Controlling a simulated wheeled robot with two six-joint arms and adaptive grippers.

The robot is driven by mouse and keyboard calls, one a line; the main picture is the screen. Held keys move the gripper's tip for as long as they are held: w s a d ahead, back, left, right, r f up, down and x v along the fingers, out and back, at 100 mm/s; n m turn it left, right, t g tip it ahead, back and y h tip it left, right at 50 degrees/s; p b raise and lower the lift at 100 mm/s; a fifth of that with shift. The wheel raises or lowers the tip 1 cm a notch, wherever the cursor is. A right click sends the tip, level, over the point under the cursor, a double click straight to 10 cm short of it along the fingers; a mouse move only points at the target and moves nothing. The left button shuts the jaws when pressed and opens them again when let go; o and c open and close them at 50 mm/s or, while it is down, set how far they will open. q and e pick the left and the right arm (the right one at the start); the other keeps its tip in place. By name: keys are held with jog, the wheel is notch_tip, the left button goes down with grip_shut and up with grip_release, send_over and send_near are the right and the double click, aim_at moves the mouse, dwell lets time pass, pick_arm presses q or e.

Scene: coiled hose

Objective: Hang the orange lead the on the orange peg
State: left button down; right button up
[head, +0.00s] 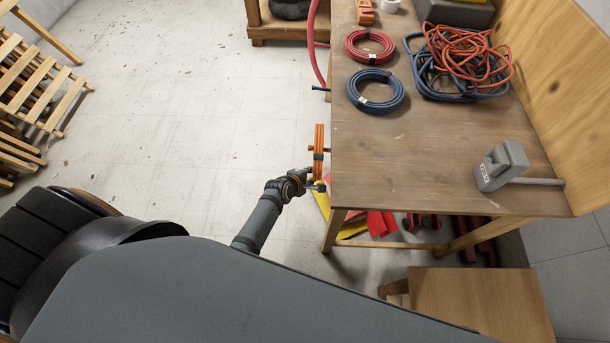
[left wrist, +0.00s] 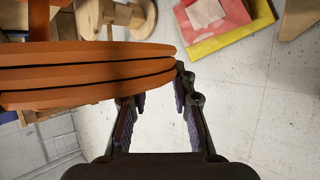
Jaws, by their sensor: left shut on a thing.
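The orange lead (head: 319,140) is a coil seen edge-on in the head view, upright beside the table's left edge, with a dark tie low on it. The orange peg (head: 310,149) shows as a short stub left of the coil, with a bit of it between coil and table edge. The peg appears to pass through the coil, but its middle is hidden. My left gripper (head: 318,186) is at the coil's lower end, shut on it. In the left wrist view the orange lead (left wrist: 85,75) crosses the left side at the fingertips. My right gripper is out of view.
The wooden table (head: 400,160) holds a red coil (head: 370,46), a blue coil (head: 376,91), tangled orange cable (head: 465,55) and a grey tool (head: 502,167). A blue peg (head: 321,89) and a hanging red hose (head: 313,45) are farther along its edge.

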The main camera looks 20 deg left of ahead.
pick_arm(q)
jog(key=shift+w+d+f, duration=0.25)
jog(key=shift+d+f, duration=0.5)
jog(key=shift+f, duration=0.05)
jog(key=c, duration=1.1)
grip_release()
jog(key=shift+o, duration=0.3)
jog(key=shift+s+f, duration=0.1)
jog(key=shift+s, duration=0.05)
jog(key=v, duration=1.2)
